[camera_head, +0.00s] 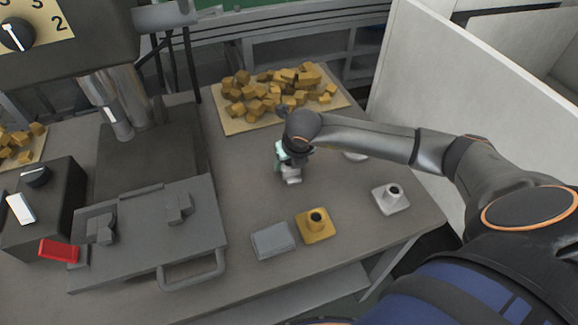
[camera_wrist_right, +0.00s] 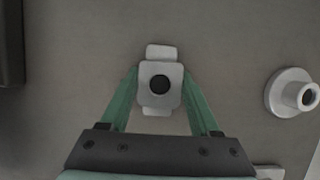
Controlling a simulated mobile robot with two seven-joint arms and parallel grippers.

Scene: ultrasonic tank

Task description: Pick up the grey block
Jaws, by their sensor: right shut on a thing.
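My right gripper (camera_head: 283,158) has green fingers and points down at the middle of the table. It is shut on a light grey block (camera_head: 292,178) with a stepped outline. In the right wrist view the grey block (camera_wrist_right: 149,98) shows a dark round hole on top, and a finger of the gripper (camera_wrist_right: 160,84) presses on each side. I cannot tell whether the block touches the table. A darker, flat, rectangular grey piece (camera_head: 272,241) lies near the front edge. My left gripper is not in view.
A yellow block with a hole (camera_head: 316,232) and a light square-based piece (camera_head: 390,205) stand at the front right. A round flanged piece (camera_wrist_right: 288,92) is nearby. Yellow cubes fill a back tray (camera_head: 236,126). A grey plated machine (camera_head: 150,235) stands left.

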